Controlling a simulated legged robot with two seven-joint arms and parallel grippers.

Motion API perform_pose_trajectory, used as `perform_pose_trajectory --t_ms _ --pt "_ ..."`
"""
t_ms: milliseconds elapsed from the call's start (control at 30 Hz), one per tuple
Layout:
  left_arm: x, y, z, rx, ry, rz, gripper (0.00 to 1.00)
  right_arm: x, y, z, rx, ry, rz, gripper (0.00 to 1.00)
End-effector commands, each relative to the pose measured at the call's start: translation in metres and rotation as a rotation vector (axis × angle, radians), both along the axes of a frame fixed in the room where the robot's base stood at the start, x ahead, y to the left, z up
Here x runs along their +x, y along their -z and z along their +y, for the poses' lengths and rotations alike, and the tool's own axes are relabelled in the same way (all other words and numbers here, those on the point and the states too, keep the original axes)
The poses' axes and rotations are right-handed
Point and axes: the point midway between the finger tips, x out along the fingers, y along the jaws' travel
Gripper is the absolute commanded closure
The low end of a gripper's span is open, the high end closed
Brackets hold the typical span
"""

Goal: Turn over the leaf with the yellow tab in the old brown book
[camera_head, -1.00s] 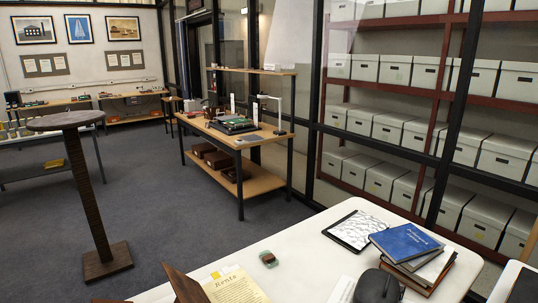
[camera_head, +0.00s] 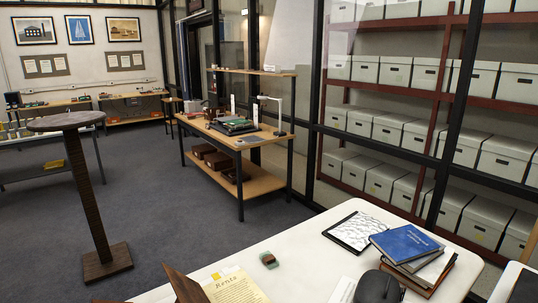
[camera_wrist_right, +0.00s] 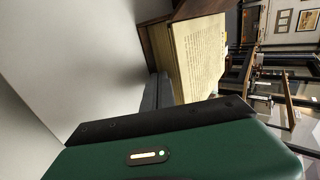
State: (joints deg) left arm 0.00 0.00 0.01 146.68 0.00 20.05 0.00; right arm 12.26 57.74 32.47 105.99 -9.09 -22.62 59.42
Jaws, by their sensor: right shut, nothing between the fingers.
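The old brown book lies open at the bottom edge of the head view, cut off by the frame. Its brown cover (camera_head: 183,287) stands tilted up at the left, beside a cream page (camera_head: 236,288) headed "Rents". A small yellow tab (camera_head: 215,276) shows at the page's top edge. In the right wrist view the book's printed page (camera_wrist_right: 200,55) and brown cover lie beyond my right gripper (camera_wrist_right: 157,82). Its dark fingers are shut and empty, close to the book; I cannot tell whether they touch it. My left gripper is not in view.

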Motion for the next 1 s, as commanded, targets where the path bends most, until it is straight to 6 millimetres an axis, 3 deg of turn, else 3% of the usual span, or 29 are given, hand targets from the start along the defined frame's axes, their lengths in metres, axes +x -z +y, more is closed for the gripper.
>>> perform_pose_trajectory --t_ms 767,1000 --pt "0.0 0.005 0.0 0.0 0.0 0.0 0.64 0.017 0.0 0.012 0.0 -0.001 -0.001 1.0" --pt "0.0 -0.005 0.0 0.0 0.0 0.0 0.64 0.018 -0.013 0.01 0.001 0.001 -0.001 1.0"
